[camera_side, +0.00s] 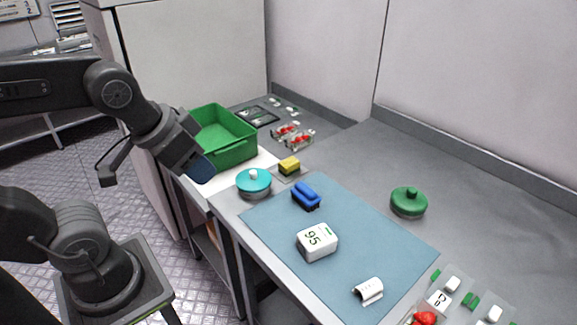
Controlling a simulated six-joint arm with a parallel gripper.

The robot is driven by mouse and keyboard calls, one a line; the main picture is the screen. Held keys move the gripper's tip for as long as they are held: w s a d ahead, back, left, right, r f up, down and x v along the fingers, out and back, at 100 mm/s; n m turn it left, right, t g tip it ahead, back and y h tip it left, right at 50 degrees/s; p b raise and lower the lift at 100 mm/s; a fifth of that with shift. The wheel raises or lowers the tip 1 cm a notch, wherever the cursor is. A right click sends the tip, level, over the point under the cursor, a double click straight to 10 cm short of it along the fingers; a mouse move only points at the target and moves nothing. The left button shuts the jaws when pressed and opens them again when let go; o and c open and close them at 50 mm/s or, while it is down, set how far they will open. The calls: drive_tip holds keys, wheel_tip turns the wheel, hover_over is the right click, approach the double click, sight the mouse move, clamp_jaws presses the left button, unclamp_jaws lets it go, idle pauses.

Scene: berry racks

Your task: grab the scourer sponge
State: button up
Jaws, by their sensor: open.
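The scourer sponge appears to be the small yellow block (289,165) with a darker side, lying on a small grey tile or mat near the back edge of the blue mat. My gripper (203,168) is open, in the air to the left of the yellow block and in front of the green bin. It is clear of the sponge. Its fingers are dark and partly hidden by the wrist, and I see nothing held in them.
A teal lidded pot (254,183) stands just left of the sponge. A green bin (236,155) is behind my gripper. The blue mat (270,226) holds a blue brush-like item (306,196), a white timer (318,242) and a white curved piece (368,291). A green lidded pot (408,203) stands right.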

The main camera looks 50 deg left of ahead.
drive_tip(key=o, duration=0.8)
drive_tip(key=shift+o, duration=0.2)
drive_tip(key=m+g, duration=0.6)
drive_tip(key=m, duration=1.2)
hover_over(289, 162)
wheel_tip(289, 162, down, 7)
drive_tip(key=f, duration=0.8)
drive_tip(key=shift+w+f, duration=0.2)
drive_tip(key=shift+f, duration=0.1)
drive_tip(key=shift+s+a+f, duration=0.1)
drive_tip(key=shift+s+f, duration=0.05)
drive_tip(key=shift+f, duration=2.55)
